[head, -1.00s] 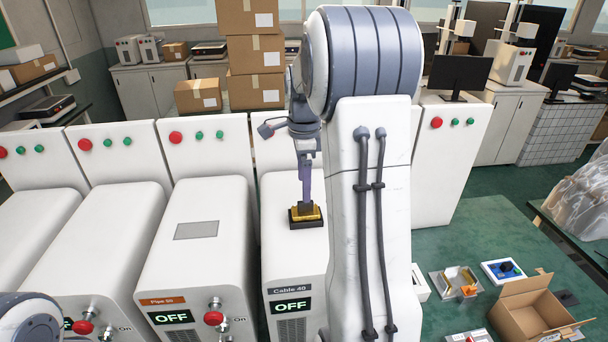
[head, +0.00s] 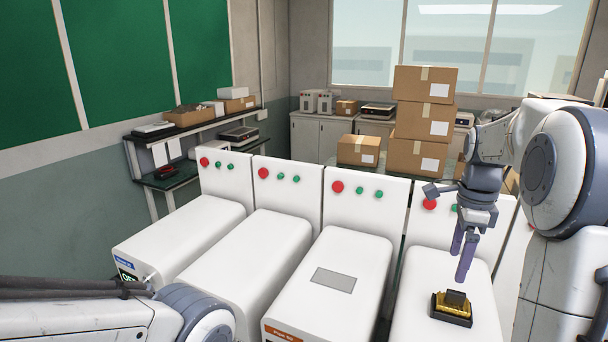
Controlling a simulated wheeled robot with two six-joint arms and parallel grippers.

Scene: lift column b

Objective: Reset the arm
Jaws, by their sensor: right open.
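My right arm comes in from the right in the head view. Its gripper (head: 466,257) points down, open and empty, above a small black and gold part (head: 452,308). That part rests on top of the white machine (head: 418,310) at the right, with a visible gap below the fingers. My left arm (head: 90,318) lies across the lower left corner; its gripper is outside the picture.
Several white machines with red and green buttons stand in a row; one (head: 340,300) has a grey panel on top. Stacked cardboard boxes (head: 424,120) stand behind. A dark shelf (head: 190,130) stands at the back left.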

